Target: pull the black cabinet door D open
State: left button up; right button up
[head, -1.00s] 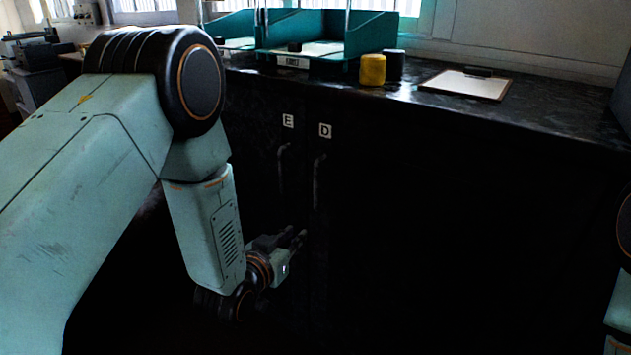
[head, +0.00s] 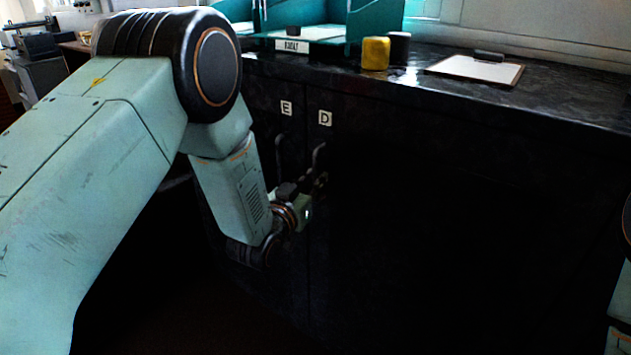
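The black cabinet door D (head: 420,200) carries a white label "D" (head: 325,118) and looks shut, flush with the cabinet front. Its dark vertical bar handle (head: 317,155) is below the label, near the door's left edge. My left gripper (head: 320,183) is at the lower part of this handle, its dark fingers close to or overlapping it in the picture. It is too dark to tell whether they touch or close on the bar. My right gripper is out of view; only part of my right arm shows at the right edge.
Door E with its label (head: 286,108) and handle (head: 279,150) is just left of door D. The dark countertop (head: 560,92) above holds a teal tray (head: 350,32), a yellow cylinder (head: 375,54), a black cylinder (head: 399,48) and a clipboard (head: 477,69). The front of door D is clear on the right.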

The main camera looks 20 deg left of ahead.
pick_arm(q)
jog(key=shift+w+d+r, duration=0.1)
jog(key=shift+w+r, duration=0.05)
jog(key=shift+w, duration=0.05)
jog(key=shift+w+d, duration=0.1)
jog(key=shift+w, duration=0.05)
jog(key=shift+c, duration=0.2)
jog(key=shift+c, duration=0.8)
grip_shut()
